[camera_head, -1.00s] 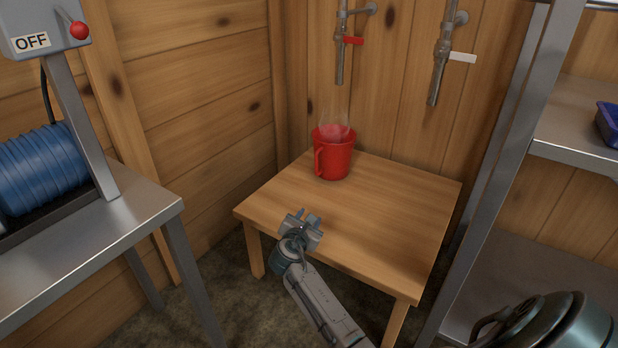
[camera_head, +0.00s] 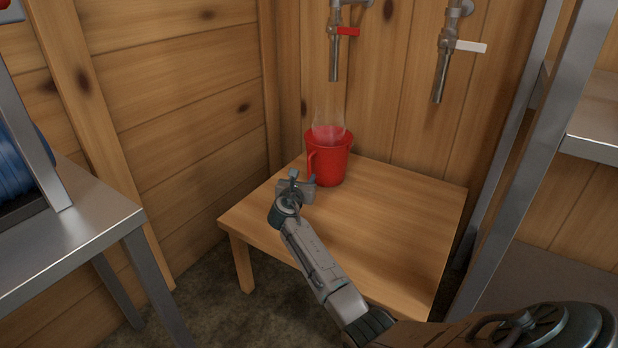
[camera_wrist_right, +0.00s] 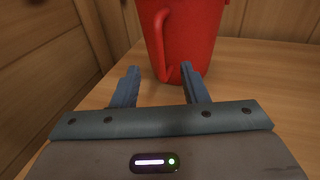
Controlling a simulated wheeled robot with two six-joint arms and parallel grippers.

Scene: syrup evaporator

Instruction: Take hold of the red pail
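The red pail (camera_head: 330,160) stands upright on the wooden table, under the tap with the red lever; pale steam shows over its top. Its handle faces left and toward me. In the right wrist view the pail (camera_wrist_right: 200,35) is just beyond the fingers, and its handle (camera_wrist_right: 158,45) lies in line with the gap between them. My right gripper (camera_head: 300,178) is low over the table at the pail's near left side. In the wrist view its fingers (camera_wrist_right: 158,85) are apart with nothing between them. My left gripper is not in view.
The small wooden table (camera_head: 390,215) is otherwise clear. A tap with a red lever (camera_head: 347,31) and one with a white lever (camera_head: 470,46) hang on the wall behind. A metal bench (camera_head: 70,225) stands left, metal shelves (camera_head: 590,148) right.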

